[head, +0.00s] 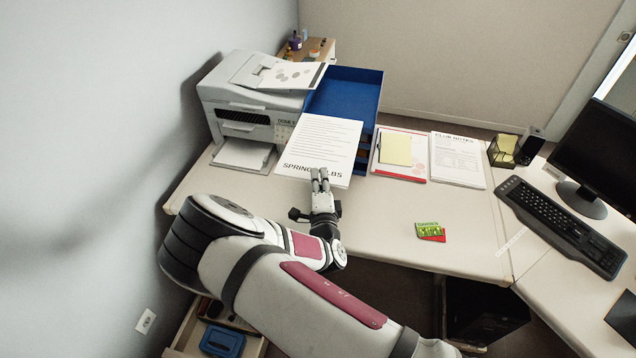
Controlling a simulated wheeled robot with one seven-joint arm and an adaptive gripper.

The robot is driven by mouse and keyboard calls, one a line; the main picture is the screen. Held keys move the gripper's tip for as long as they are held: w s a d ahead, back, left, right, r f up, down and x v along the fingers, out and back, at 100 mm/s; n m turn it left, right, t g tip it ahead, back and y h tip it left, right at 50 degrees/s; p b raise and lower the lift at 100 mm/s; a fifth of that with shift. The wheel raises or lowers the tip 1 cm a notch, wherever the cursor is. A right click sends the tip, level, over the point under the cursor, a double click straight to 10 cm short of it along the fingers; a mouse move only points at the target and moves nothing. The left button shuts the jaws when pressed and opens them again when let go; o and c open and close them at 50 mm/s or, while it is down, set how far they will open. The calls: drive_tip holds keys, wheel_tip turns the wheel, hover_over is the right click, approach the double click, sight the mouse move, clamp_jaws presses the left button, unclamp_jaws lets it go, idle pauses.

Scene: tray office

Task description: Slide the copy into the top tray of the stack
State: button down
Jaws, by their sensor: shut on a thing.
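The copy (322,138) is a white printed sheet with large letters that start with "SPRING" along its near edge. My gripper (320,176) is shut on that near edge and covers some of the letters. The sheet extends away from the gripper, in front of the blue tray stack (345,92). The stack's top tray is open and its blue floor looks bare. The sheet's far end overlaps the tray's near left part in the picture. I cannot tell whether it rests on the tray or hangs above it.
A printer (250,100) stands left of the stack, with a sheet (290,74) on top and paper in its output. Papers with a yellow pad (395,149), club notes (457,158) and a keyboard (560,225) lie to the right. Small green and red packets (428,230) lie near the front edge.

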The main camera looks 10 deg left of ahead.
drive_tip(key=w+b, duration=0.5)
drive_tip(key=w, duration=0.5)
drive_tip(key=w+b, duration=0.5)
drive_tip(key=w, duration=0.5)
drive_tip(key=w+d+b, duration=0.1)
drive_tip(key=w+b, duration=0.4)
drive_tip(key=w, duration=0.5)
drive_tip(key=shift+r+b, duration=0.15)
drive_tip(key=shift+b, duration=0.25)
drive_tip(key=shift+w+r+b, duration=0.15)
drive_tip(key=shift+w+b, duration=0.3)
drive_tip(key=shift+w, duration=0.95)
drive_tip(key=c, duration=1.7)
unclamp_jaws()
drive_tip(key=v, duration=1.2)
drive_tip(key=shift+d, duration=0.1)
